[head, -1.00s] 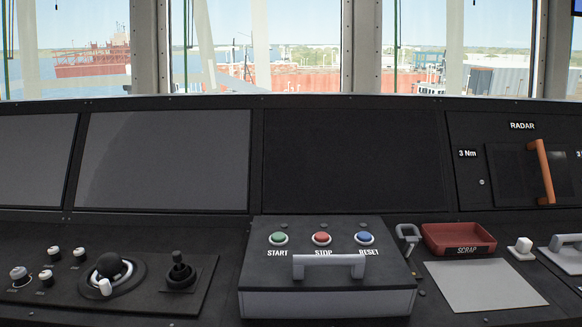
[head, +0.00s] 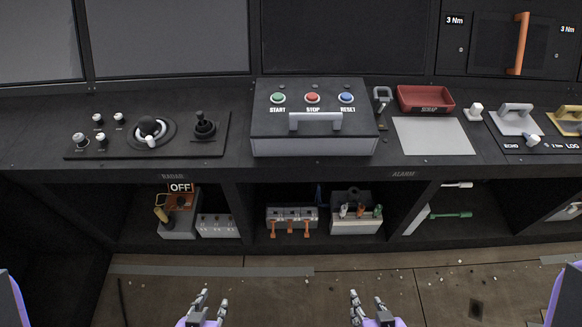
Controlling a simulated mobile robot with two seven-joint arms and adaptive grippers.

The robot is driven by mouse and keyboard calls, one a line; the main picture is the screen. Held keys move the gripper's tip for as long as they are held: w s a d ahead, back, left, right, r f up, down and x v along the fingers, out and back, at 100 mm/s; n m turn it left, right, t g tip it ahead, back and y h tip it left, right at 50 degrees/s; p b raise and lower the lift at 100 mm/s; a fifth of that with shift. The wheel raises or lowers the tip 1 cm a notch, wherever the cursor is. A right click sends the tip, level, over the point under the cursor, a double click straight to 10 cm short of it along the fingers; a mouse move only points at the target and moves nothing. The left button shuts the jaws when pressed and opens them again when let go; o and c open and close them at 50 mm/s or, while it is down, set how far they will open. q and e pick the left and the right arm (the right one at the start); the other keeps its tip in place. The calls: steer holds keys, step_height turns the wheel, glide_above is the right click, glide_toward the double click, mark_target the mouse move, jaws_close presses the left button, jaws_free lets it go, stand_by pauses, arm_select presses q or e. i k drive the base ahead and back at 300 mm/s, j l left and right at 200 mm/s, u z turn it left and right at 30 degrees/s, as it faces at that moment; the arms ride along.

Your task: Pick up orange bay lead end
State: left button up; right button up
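Small orange parts show in the open bays under the console. Another orange part (head: 180,201) is on the unit below the OFF sign in the left bay. I cannot tell which is the orange bay lead end; no cable is clear. My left gripper (head: 212,299) and my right gripper (head: 366,298) are open and empty at the bottom of the head view, apart from the bays.
A unit with orange levers (head: 292,218) stands beside the grey box. The console front edge (head: 300,172) overhangs the bays. On top are a button box (head: 313,146), a red scrap tray (head: 425,99) and a grey pad (head: 433,136). The floor (head: 290,290) before the bays looks mostly clear.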

mark_target(361, 210)
steer(key=z, duration=0.8)
